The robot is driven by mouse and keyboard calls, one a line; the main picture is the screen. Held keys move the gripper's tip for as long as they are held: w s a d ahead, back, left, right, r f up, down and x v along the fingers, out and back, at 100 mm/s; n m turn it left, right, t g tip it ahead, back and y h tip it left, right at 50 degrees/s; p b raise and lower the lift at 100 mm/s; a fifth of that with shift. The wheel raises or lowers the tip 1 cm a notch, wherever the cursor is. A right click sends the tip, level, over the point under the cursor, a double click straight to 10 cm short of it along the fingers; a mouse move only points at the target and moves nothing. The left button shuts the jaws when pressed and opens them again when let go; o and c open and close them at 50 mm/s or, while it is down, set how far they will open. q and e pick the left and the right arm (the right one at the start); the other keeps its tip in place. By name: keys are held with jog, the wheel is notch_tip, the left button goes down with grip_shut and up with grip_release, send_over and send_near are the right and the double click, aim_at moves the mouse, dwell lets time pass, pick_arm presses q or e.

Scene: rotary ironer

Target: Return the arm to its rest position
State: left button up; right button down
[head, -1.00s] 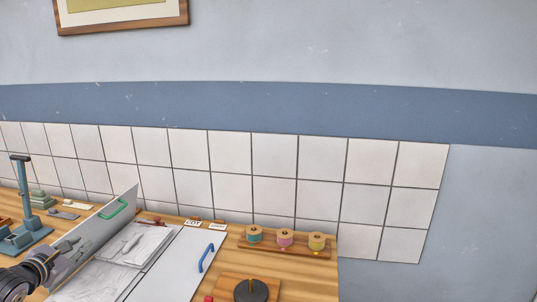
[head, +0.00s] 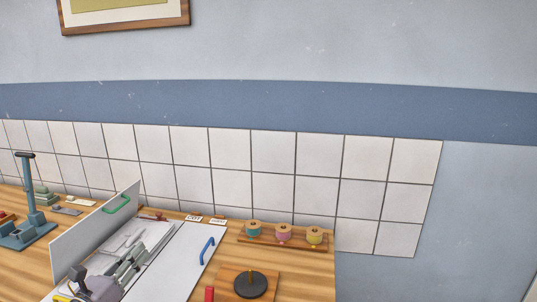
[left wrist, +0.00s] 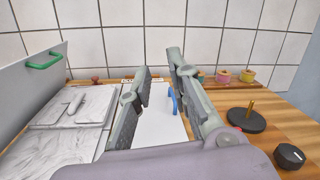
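My left gripper (head: 134,254) is at the lower left of the head view, in front of and above the open white compartment. In the left wrist view the left gripper (left wrist: 157,72) has its two grey fingers apart, with nothing between them. Beyond the fingers lies a closed white panel (left wrist: 160,128) with a blue handle (head: 207,250). An upright white panel (head: 85,236) with a green handle (head: 117,204) stands at the left. Beside it, a pale marbled surface (left wrist: 62,140) bears a small grey lever-like piece (left wrist: 75,102). My right gripper is not in view.
A wooden rack (head: 283,240) with three coloured spools stands at the counter's back right. A dark disc on a board (head: 250,284) is in front of it. A blue upright stand (head: 30,200) is at the far left. The tiled wall (head: 230,190) closes the back.

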pick_arm(q)
jog(key=s+a+f+n+g+y, duration=0.15)
jog(key=s+f+n+y, duration=0.3)
jog(key=n, duration=0.55)
jog(key=s+f+n+g+y, duration=0.2)
jog(key=s+f+n+y, duration=0.15)
jog(key=s+n, duration=0.4)
jog(key=s+f+n+g+y, duration=0.2)
jog(key=s+f+n+y, duration=0.15)
jog(key=n, duration=0.75)
jog(key=s+d+f+n+g+h, duration=0.3)
jog(key=s+d+f+g, duration=0.25)
jog(key=s, duration=0.45)
jog(key=s+d+f+n+g+h, duration=0.35)
jog(key=s+d+f, duration=0.3)
jog(key=s, duration=0.25)
jog(key=s+d+f+g, duration=0.1)
jog(key=s+f+g, duration=0.15)
jog(key=f, duration=2.45)
jog(key=s+a+f, duration=0.2)
jog(key=s+f, duration=1.2)
jog(key=s, duration=0.2)
jog(key=shift+s+a+f+m+g+y, duration=0.2)
jog(key=shift+a+f+m+g+y, duration=0.1)
jog(key=shift+f+m, duration=0.1)
